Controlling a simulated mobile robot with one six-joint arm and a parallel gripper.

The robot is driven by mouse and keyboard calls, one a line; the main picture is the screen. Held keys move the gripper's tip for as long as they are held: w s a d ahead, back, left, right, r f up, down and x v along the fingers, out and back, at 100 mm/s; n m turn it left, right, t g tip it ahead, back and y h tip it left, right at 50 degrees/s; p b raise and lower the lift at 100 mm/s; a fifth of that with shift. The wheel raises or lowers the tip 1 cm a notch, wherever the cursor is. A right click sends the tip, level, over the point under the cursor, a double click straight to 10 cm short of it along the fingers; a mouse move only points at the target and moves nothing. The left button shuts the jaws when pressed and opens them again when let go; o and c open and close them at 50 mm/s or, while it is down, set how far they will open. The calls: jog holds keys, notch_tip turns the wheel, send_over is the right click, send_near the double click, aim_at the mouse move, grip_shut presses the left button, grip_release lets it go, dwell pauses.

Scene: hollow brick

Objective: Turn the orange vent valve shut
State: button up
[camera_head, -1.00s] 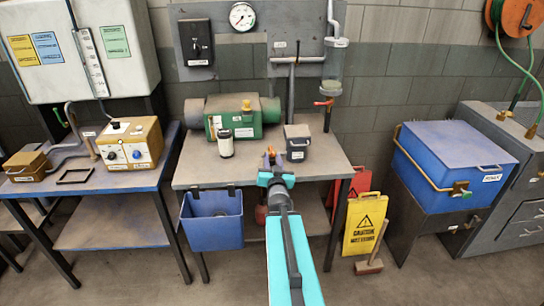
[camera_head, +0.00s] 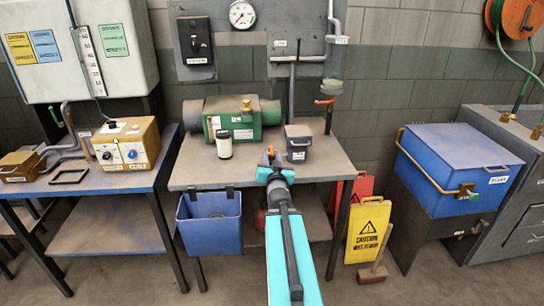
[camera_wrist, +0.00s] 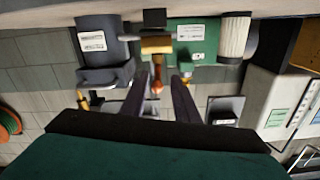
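The orange valve (camera_head: 325,102) shows in the head view as a red-orange lever handle on the thin pipe under the glass cylinder, above the back right of the middle bench. My gripper (camera_head: 270,155) is over the middle of this bench, in front of, below and to the left of the valve. The wrist view looks upside down. A brass fitting (camera_wrist: 157,46) with a stem and a small orange-brown knob shows beyond the gap. The valve is not clear in the wrist view.
A dark bin (camera_head: 298,143) stands on the bench close to my gripper's right. A green machine (camera_head: 240,118) and a white canister (camera_head: 224,144) are to its left. A blue bin (camera_head: 210,222) hangs at the bench front. A blue chest (camera_head: 455,168) stands right.

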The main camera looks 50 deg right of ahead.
aim_at(271, 149)
jog(key=shift+w+d+f+b, duration=0.1)
jog(key=shift+d+b, duration=0.3)
jog(key=shift+b, duration=1.75)
jog(key=shift+w+d+r, duration=0.2)
jog(key=shift+w+d, duration=0.15)
jog(key=shift+w, duration=0.05)
jog(key=shift+x, duration=0.85)
grip_shut()
